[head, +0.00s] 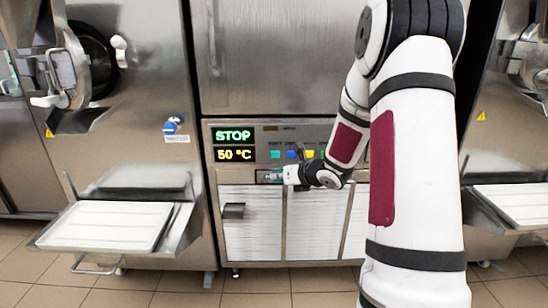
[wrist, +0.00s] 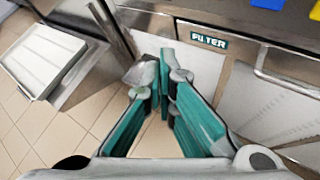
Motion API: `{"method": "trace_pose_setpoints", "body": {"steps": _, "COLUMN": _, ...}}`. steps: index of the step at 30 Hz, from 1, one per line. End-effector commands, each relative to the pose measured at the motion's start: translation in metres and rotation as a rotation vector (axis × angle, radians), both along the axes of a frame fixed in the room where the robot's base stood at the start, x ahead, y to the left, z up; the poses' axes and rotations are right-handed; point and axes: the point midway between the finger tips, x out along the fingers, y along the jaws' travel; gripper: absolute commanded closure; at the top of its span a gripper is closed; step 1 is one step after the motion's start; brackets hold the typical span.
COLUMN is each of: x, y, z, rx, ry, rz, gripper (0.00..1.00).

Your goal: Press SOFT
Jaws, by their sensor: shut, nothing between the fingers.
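The control panel (head: 262,135) shows in the head view, with a row of coloured buttons under small labels that I cannot read. A cyan button (head: 275,155), a blue button (head: 292,154) and a yellow button (head: 310,154) show, with green further right, partly behind my arm. I cannot tell which one is SOFT. My gripper (head: 270,177) is shut and empty, just below the cyan button and in front of the panel's lower part. In the wrist view my gripper's teal fingers (wrist: 166,75) point toward the cabinet front, left of a FILTER label (wrist: 208,40).
A display (head: 233,144) left of the buttons reads STOP and 50 °C. A white tray (head: 105,226) juts out at the lower left, and another tray (head: 515,204) at the right. A dark handle (head: 233,211) sticks out below the panel. Tiled floor lies in front.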

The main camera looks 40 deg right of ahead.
Motion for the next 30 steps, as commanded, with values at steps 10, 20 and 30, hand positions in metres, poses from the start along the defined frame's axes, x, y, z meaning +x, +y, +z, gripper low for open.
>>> {"method": "trace_pose_setpoints", "body": {"steps": 10, "x": 0.028, "y": -0.019, "z": 0.002, "rx": 0.003, "ry": 0.001, "rz": -0.001, "gripper": 1.0}}
{"method": "trace_pose_setpoints", "body": {"steps": 20, "x": 0.061, "y": -0.041, "z": 0.0, "rx": 0.0, "ry": 0.0, "rz": 0.001, "gripper": 1.0}}
{"method": "trace_pose_setpoints", "body": {"steps": 30, "x": 0.072, "y": -0.049, "z": 0.0, "rx": 0.0, "ry": 0.001, "rz": -0.001, "gripper": 1.0}}
